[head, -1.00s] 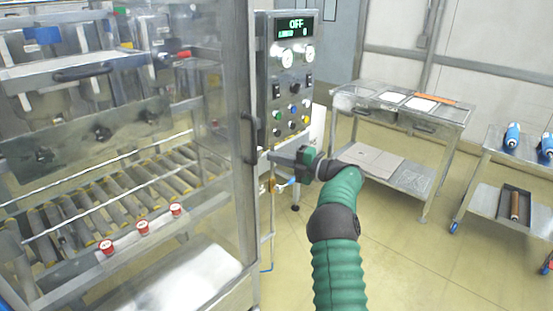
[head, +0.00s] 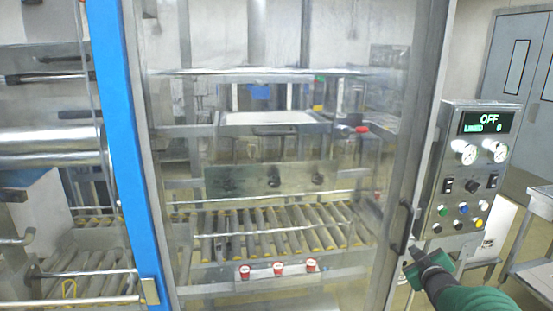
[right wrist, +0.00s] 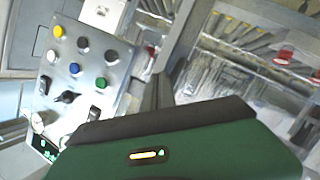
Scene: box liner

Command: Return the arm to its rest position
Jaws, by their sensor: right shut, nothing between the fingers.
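My right gripper (head: 412,265) is at the lower right of the head view, on the green arm that comes in from the bottom right corner. It is shut and empty. Its fingertips are close to the lower end of the dark door handle (head: 400,226), below the control panel (head: 468,172); I cannot tell whether they touch the handle. In the right wrist view the dark shut fingers (right wrist: 155,95) show above the green gripper body, with the panel (right wrist: 85,65) to their left. The panel display reads OFF. My left gripper is not in view.
A clear framed door (head: 275,150) fills the middle, with a roller conveyor (head: 280,230) and red buttons (head: 276,268) behind it. A blue post (head: 118,150) stands at left. A metal table (head: 535,275) is at the right edge, with some open floor before it.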

